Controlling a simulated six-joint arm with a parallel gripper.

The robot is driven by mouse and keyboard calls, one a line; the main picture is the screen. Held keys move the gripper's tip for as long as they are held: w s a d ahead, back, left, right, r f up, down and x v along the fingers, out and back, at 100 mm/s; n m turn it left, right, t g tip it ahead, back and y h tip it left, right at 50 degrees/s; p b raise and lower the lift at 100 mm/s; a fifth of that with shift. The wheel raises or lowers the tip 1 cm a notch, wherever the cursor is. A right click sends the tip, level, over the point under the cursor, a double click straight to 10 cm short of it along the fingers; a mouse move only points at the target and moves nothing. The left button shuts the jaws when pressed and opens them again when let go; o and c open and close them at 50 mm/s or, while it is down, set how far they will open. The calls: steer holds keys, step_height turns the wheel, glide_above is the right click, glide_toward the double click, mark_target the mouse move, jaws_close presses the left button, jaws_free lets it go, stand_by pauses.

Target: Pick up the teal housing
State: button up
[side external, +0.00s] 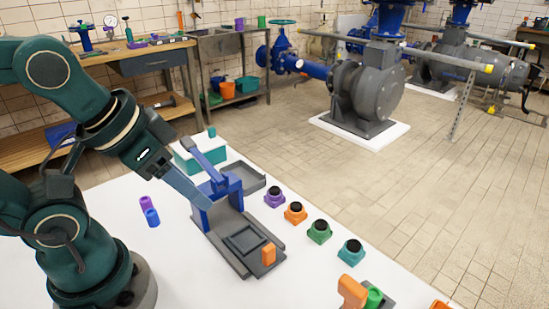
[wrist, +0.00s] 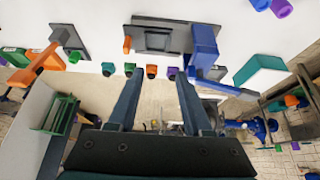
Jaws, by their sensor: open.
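The teal housing (side external: 351,253), a small block with a black round top, stands on the white table at the near end of a row of similar housings. In the wrist view the teal housing (wrist: 108,69) is at the left end of that row, left of the fingers. My gripper (side external: 208,203) is over the table near the blue press, well to the left of the teal housing in the side view. In the wrist view my gripper (wrist: 158,79) has its two long fingers spread, with nothing held between them.
Beside the teal housing stand green (side external: 319,232), orange (side external: 295,213) and purple (side external: 274,197) housings. A blue lever press (side external: 222,188) on a dark base is close to my gripper. A teal box (side external: 188,163) stands behind it. An orange-handled tool (side external: 352,291) is at the front.

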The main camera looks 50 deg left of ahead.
steer(key=shift+o, duration=1.4)
